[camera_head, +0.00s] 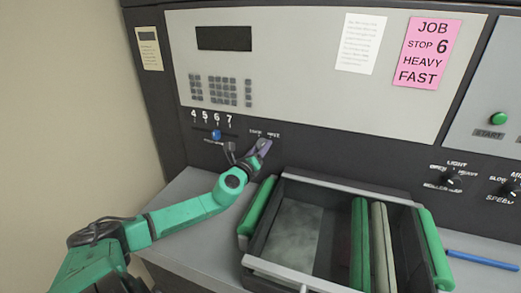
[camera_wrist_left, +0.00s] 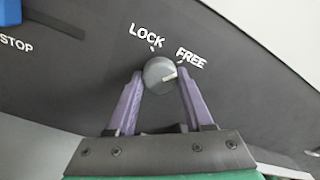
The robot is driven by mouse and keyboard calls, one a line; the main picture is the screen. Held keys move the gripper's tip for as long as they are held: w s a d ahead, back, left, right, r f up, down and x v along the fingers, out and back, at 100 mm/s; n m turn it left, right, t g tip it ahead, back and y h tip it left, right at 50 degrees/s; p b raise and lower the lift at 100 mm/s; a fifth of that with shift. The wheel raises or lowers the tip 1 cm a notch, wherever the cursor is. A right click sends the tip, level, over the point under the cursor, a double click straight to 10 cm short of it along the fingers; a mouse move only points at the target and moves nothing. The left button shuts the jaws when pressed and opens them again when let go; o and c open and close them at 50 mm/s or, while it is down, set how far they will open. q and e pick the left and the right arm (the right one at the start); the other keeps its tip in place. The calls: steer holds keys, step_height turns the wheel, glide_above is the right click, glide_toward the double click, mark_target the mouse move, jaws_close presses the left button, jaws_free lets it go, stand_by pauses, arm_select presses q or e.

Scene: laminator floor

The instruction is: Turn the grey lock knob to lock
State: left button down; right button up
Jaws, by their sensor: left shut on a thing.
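The grey lock knob (camera_wrist_left: 158,74) is on the dark panel, below the white words LOCK and FREE. Its pale pointer mark points toward FREE, at the right in the left wrist view. My left gripper (camera_wrist_left: 160,85) has its two purple fingers on either side of the knob, shut on it. In the head view my left gripper (camera_head: 262,148) is at the panel, and it hides most of the knob. My right gripper is not in view.
A blue stop slider (camera_head: 216,134) sits left of the knob under the numbers. A roller tray with green end handles (camera_head: 433,250) stands on the grey ledge at the lower right. Roller gap (camera_head: 451,177) and speed knobs are further right.

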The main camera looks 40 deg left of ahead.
arm_select(q)
steer(key=n+b, duration=0.1)
steer(key=n, duration=0.7)
steer(key=n+b, duration=0.1)
steer(key=n, duration=0.8)
steer(key=shift+d+r+y, duration=0.1)
steer(key=shift+r+y, duration=0.1)
steer(key=shift+y, duration=0.2)
steer(key=shift+n, duration=0.3)
steer(key=shift+c, duration=1.4)
jaws_free()
steer(key=shift+f, duration=0.1)
steer(key=b+v, duration=0.3)
steer(key=v, duration=1.1)
steer(key=shift+s+f, duration=0.15)
steer(key=shift+s, duration=0.05)
